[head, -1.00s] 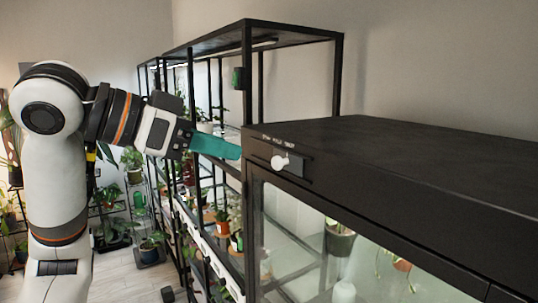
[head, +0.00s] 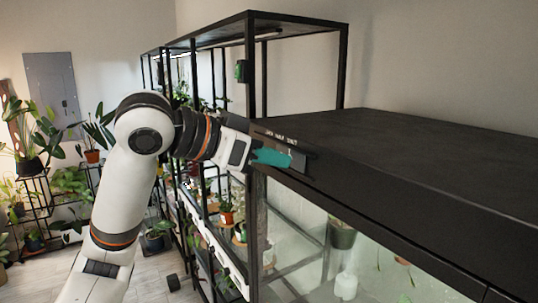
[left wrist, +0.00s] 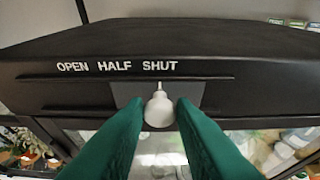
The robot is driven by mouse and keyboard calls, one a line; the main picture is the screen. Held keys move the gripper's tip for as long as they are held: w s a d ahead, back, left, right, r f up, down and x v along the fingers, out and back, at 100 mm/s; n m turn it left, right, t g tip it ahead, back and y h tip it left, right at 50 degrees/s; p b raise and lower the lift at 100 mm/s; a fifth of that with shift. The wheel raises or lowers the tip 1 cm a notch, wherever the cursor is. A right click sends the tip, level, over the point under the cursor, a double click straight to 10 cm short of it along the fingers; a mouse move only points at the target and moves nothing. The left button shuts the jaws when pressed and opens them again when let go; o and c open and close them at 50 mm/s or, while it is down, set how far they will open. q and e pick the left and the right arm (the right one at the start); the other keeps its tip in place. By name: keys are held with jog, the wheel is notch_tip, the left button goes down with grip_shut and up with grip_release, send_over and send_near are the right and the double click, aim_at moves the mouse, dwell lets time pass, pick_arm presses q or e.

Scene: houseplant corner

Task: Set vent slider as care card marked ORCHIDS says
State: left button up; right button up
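The vent slider's white knob (left wrist: 159,110) sits on a grey plate (left wrist: 190,95) in a rail on the black cabinet's front. Its white pointer stands under SHUT in the row of white labels OPEN HALF SHUT (left wrist: 117,66). My left gripper (left wrist: 161,104) has its green fingers on either side of the knob, very close to it, with what looks like a thin gap. In the head view the left gripper (head: 288,158) hides the knob. The labels (head: 282,137) show small above it. No care card marked ORCHIDS can be made out. My right gripper is out of view.
The black cabinet (head: 420,160) has a flat, clear top and glass front with pots inside. A black rack (head: 251,90) stands behind my left arm, with a small green item (head: 240,71) on its post. Plants on stands (head: 70,185) fill the left background.

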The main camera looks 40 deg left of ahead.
pick_arm(q)
grip_shut()
jog(key=w+a, duration=0.2)
jog(key=a, duration=0.4)
jog(key=shift+w+a+r+b, duration=0.2)
jog(key=shift+w+a+b, duration=0.1)
jog(key=shift+w+b, duration=0.05)
jog(key=shift+o, duration=1.8)
grip_release()
jog(key=shift+a, duration=0.15)
jog(key=shift+o, duration=0.7)
jog(key=shift+w+a+f, duration=0.1)
jog(key=shift+f, duration=0.05)
jog(key=b+v, duration=0.3)
jog(key=v, duration=0.9)
